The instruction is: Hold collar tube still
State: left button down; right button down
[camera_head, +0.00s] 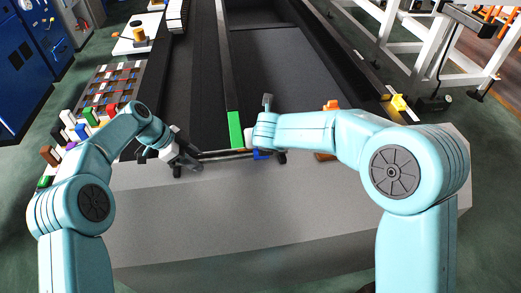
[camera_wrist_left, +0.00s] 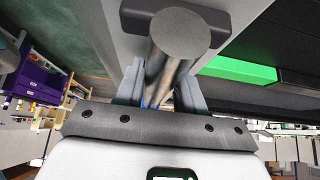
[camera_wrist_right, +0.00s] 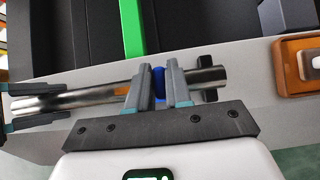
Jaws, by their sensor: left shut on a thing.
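A shiny metal tube (camera_head: 225,153) lies level along the near edge of the grey ledge. My left gripper (camera_head: 186,158) is shut on its left end; the left wrist view shows the round tube end (camera_wrist_left: 178,35) between the fingers. My right gripper (camera_wrist_right: 159,80) has its fingers on either side of a blue collar (camera_wrist_right: 158,82) around the tube, close to both faces; firm contact cannot be told. An orange band (camera_wrist_right: 122,88) shows on the tube left of the collar. Part of the tube is hidden behind the right fingers.
A green strip (camera_head: 235,130) lies just behind the tube. A rack of coloured pieces (camera_head: 105,90) stands at the left. The grey ledge (camera_head: 230,205) in front is clear.

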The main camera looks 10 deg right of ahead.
aim_at(248, 151)
jog(key=shift+s+f, duration=0.15)
jog(key=shift+f, duration=0.2)
jog(key=shift+a, duration=1.75)
jog(key=c, duration=1.3)
grip_release()
jog(key=shift+r, duration=2.65)
